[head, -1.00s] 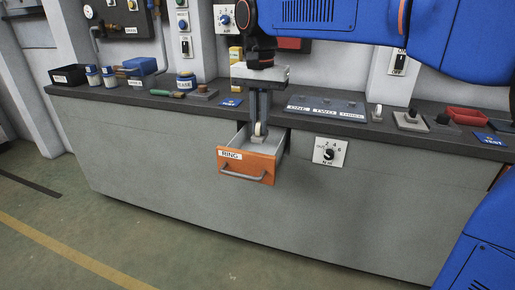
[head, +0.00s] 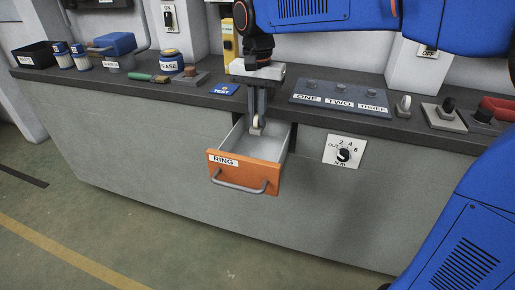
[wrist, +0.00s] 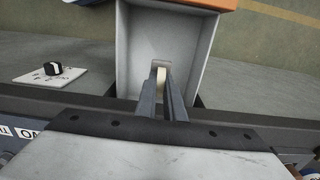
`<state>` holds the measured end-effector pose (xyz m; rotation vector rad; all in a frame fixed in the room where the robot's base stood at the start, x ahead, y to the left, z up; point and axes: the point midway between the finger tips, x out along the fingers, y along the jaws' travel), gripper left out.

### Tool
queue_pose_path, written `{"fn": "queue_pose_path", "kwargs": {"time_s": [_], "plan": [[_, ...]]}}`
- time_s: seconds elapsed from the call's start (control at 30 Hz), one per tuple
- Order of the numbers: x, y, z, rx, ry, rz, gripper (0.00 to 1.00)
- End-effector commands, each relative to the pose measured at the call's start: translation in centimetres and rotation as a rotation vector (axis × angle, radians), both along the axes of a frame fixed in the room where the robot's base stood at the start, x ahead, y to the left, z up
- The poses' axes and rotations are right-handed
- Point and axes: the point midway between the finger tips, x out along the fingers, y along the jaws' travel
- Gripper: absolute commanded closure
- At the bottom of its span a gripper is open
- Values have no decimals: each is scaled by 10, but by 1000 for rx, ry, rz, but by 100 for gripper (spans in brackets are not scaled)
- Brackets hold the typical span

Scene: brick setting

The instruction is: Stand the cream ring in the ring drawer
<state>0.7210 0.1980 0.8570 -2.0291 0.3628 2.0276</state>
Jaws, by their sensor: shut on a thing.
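The cream ring (head: 256,122) is held upright between the fingertips of my gripper (head: 257,115). In the wrist view the ring (wrist: 161,76) shows as a thin pale edge between the two fingers (wrist: 161,90). The ring drawer (head: 243,174) is pulled out of the grey counter, with an orange front, a RING label and a grey handle. My gripper points down into the back part of the open drawer, shut on the ring. The drawer's pale inside (wrist: 134,45) shows around the fingers. Whether the ring touches the drawer floor I cannot tell.
The dark countertop (head: 210,98) runs behind the drawer. The ONE TWO THREE panel (head: 340,98) and a small pale upright piece (head: 403,105) stand to the right. A knob plate (head: 344,151) is on the counter front, right of the drawer. The drawer's front part is empty.

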Motion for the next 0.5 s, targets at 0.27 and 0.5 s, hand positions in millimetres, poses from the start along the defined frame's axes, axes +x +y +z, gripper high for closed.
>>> {"fn": "queue_pose_path", "kwargs": {"time_s": [0.27, 0.5], "plan": [[-1, 0, -45, -2, 3, 0, 100], [-1, 0, -61, -2, 2, 0, 100]]}}
